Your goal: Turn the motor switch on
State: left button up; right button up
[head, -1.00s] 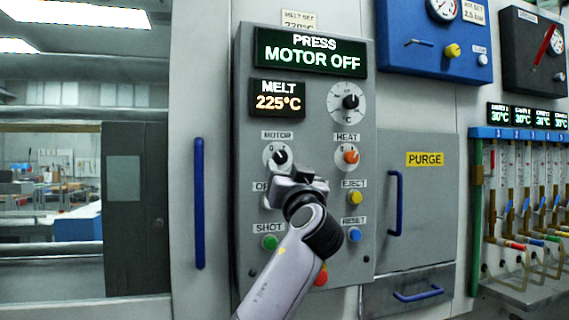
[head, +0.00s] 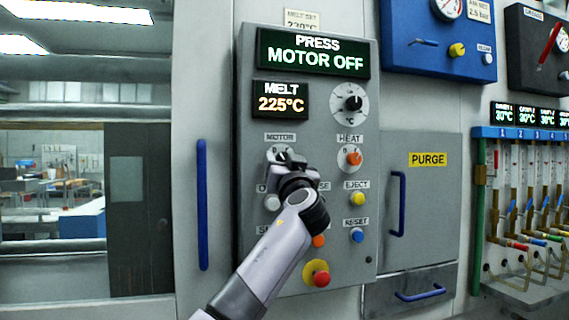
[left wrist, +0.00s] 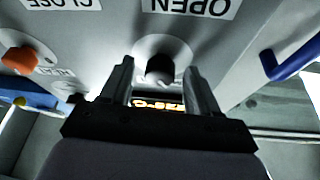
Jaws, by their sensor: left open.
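The motor switch is a black knob on a pale round dial (head: 272,153) under the MOTOR label, partly hidden by my left gripper (head: 287,161) in the head view. In the left wrist view, which is upside down, the black knob (left wrist: 160,69) shows between the two fingers of my left gripper (left wrist: 159,66). The fingers are open, one on each side of the knob; I cannot tell whether they touch it. The display (head: 313,54) above reads PRESS MOTOR OFF. My right gripper is not in view.
On the same panel are the orange HEAT knob (head: 350,158), the melt-set dial (head: 352,104), the yellow EJECT button (head: 358,198), the blue RESET button (head: 357,235) and a red stop button (head: 321,279). Blue handles (head: 202,205) stand out on both sides.

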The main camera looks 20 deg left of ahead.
pick_arm(q)
jog(key=c, duration=1)
jog(key=shift+c, duration=0.2)
